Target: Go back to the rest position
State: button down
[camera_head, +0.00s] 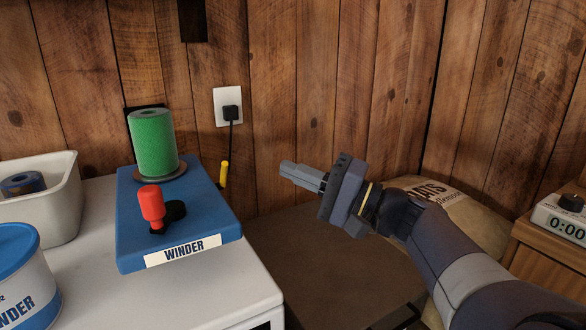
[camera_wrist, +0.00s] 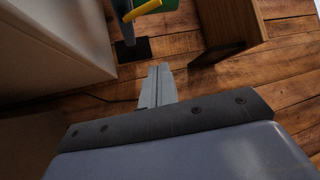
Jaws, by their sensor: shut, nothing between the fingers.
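My gripper (camera_head: 284,167) is in the middle of the head view, held in the air right of the blue winder (camera_head: 215,220) and in front of the plank wall. Its fingers point left and a little up. They are shut with nothing between them. In the wrist view, the closed fingers (camera_wrist: 160,72) lie side by side, and no object is held. My arm reaches in from the lower right of the head view.
The winder, with a green roll (camera_head: 153,145) and red-knobbed crank (camera_head: 151,206), stands on a white cabinet top (camera_head: 195,300). A white bin (camera_head: 62,205) and blue-lidded tin (camera_head: 22,280) are left. A sack (camera_head: 480,225) and timer (camera_head: 562,220) are right. A cord hangs from the wall outlet (camera_head: 228,98).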

jog(key=w+a+r+m+g+h+p, duration=0.1)
jog(key=w+a+m+h+p, duration=0.3)
jog(key=p, duration=1.4)
jog(key=w+a, duration=0.4)
jog(key=shift+a+r+g+p, duration=0.35)
jog(key=shift+a+g, duration=0.05)
